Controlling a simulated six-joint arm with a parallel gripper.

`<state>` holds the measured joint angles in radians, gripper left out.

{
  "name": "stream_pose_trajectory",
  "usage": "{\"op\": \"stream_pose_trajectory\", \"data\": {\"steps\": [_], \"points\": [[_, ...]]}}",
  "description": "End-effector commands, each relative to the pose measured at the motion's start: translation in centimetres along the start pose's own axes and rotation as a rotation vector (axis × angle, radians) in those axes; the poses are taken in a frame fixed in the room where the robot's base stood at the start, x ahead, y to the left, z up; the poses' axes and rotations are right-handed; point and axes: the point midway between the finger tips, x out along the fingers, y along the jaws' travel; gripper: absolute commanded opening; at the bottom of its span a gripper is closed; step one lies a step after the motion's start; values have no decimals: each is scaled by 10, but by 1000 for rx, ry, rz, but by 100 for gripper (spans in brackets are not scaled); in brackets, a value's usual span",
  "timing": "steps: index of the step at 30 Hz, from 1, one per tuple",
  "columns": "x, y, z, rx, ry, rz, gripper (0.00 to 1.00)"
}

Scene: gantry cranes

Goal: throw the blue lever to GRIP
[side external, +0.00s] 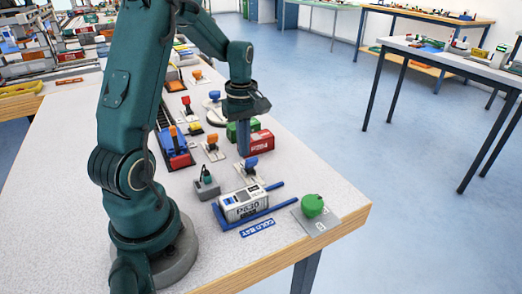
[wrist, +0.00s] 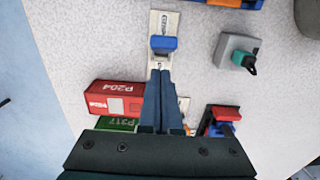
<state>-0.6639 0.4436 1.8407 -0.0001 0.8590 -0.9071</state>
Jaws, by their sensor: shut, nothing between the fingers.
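The blue lever (side external: 251,162) stands on a pale plate (side external: 249,176) on the table, in front of the red container. In the wrist view the blue lever (wrist: 163,43) is near the top, and its plate (wrist: 164,20) shows small lettering at both ends, too small to read surely. My gripper (side external: 243,154) points down just beside the lever. In the wrist view my gripper (wrist: 160,74) has its fingers together and empty, with the tips very close to the lever; I cannot tell whether they touch it.
A red container (side external: 262,142) and a green container (side external: 233,132) stand close behind. A green knob (side external: 313,206) is near the table corner.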

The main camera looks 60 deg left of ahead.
Motion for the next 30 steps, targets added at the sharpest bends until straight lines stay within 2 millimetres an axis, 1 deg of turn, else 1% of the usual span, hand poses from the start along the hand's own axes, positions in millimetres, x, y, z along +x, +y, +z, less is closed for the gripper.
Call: {"op": "stream_pose_trajectory", "data": {"steps": [21,25,30], "points": [[-65,1,0,0,3,4,0],[-69,0,0,0,1,1,0],[-69,0,0,0,1,1,0]]}}
